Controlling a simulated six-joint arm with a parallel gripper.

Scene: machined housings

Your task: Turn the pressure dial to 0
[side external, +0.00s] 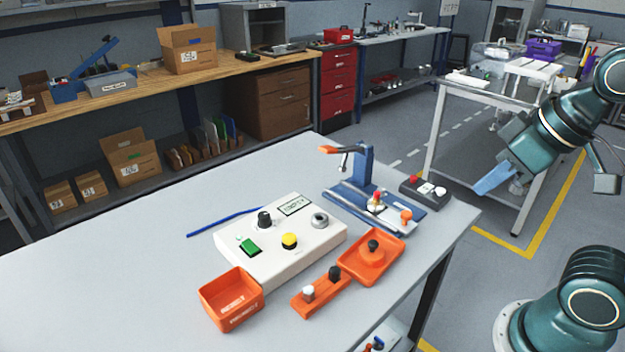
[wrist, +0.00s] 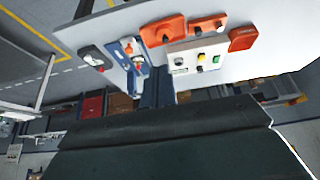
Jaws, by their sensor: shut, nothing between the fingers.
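A white control box (side external: 282,240) sits on the grey table. The box also shows in the wrist view (wrist: 197,62). My gripper (side external: 482,190), with blue fingers, is shut and empty, up to the right of the table, well apart from the box.
A blue toggle clamp (side external: 364,168) and a black button box (side external: 427,191) stand at the table's right end. An orange tray (side external: 372,258), an orange knob strip (side external: 318,292) and an orange bin (side external: 231,299) lie in front of the control box. The table's left side is clear.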

